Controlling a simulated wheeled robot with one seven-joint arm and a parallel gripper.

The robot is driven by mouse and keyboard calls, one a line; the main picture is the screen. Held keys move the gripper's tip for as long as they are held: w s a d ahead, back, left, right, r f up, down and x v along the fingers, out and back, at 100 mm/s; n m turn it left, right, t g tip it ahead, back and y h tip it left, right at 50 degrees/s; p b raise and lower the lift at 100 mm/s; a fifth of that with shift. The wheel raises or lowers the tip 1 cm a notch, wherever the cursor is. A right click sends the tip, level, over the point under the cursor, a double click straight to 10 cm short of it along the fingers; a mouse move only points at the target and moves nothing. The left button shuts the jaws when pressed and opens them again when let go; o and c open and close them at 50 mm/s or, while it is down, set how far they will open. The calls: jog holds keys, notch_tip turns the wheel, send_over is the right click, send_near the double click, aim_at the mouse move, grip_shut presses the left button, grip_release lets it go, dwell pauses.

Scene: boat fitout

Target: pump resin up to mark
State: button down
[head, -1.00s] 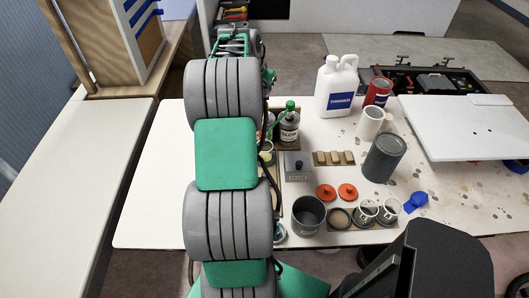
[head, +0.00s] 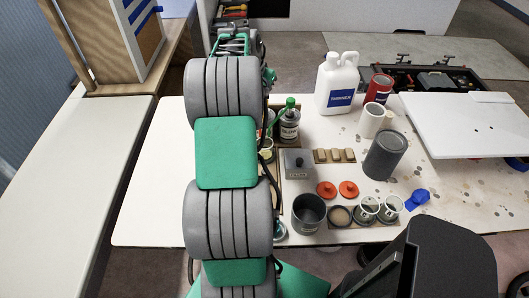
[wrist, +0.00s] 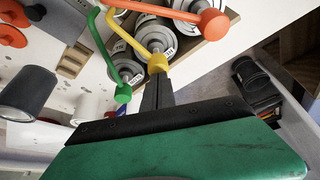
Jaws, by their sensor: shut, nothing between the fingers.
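Three pump bottles stand side by side in the wrist view, with a green pump head (wrist: 123,94), a yellow pump head (wrist: 157,63) and an orange-red pump head (wrist: 213,24). My gripper (wrist: 157,82) is shut and empty, its dark fingertips at the yellow pump head; I cannot tell whether they touch. The green-topped bottle labelled SLOW (head: 289,127) shows in the head view, right of my arm. My arm hides the other pumps and my gripper there. A small pale-rimmed cup (head: 267,153) is partly hidden beside my arm; its fill level is unclear.
A grey pot (head: 308,214), two white cups (head: 366,210), orange lids (head: 348,189), a dark grey can (head: 384,155) and a white thinner jug (head: 337,84) crowd the table (head: 440,225). A white board (head: 470,125) lies at right. The table left of my arm is clear.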

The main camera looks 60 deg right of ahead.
jog(key=shift+f+b, duration=0.85)
jog(key=shift+f, duration=0.55)
jog(key=shift+r, duration=0.1)
jog(key=shift+r+p, duration=1.2)
jog(key=shift+r, duration=0.75)
jog(key=shift+r+p, duration=1)
jog(key=shift+r, duration=0.55)
